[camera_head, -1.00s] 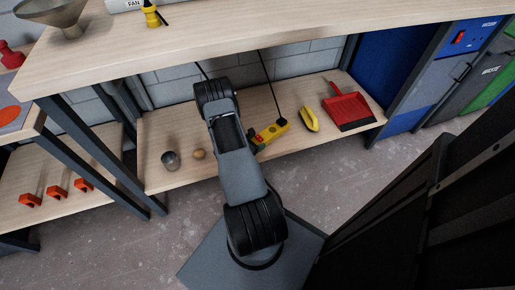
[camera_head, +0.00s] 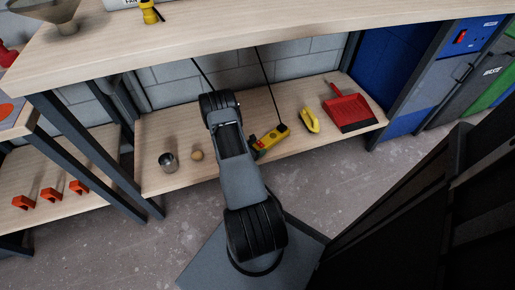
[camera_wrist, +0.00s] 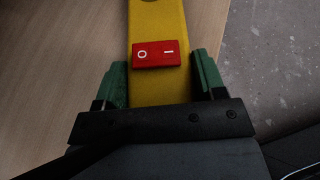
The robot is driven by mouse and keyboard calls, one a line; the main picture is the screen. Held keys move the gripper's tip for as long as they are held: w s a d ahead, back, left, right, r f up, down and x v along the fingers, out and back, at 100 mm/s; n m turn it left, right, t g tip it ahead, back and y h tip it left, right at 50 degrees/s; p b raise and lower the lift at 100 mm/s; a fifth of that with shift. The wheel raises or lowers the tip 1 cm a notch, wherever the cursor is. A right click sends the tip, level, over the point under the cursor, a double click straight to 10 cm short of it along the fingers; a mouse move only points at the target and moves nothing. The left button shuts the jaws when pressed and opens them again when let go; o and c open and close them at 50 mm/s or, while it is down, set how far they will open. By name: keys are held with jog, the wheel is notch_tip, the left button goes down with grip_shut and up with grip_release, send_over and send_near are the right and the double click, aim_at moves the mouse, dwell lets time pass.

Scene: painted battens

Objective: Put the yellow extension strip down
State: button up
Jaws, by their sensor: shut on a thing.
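The yellow extension strip (camera_head: 273,137) is at the lower shelf under the bench, with a black cord running up from its far end. In the wrist view the yellow strip (camera_wrist: 158,25) shows a red rocker switch (camera_wrist: 156,54) marked O and I. My gripper (camera_wrist: 161,80) has its green fingers on both sides of the strip, shut on it near the switch. In the head view my gripper (camera_head: 259,150) is partly hidden behind my arm. Whether the strip touches the shelf I cannot tell.
The lower shelf (camera_head: 230,168) also holds a metal cup (camera_head: 168,162), a small round tan thing (camera_head: 197,155), a yellow curved thing (camera_head: 310,121) and a red dustpan (camera_head: 350,108). The bench top (camera_head: 220,35) overhangs the shelf. Bare shelf lies in front of the strip.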

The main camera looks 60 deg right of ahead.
jog(key=o, duration=1.1)
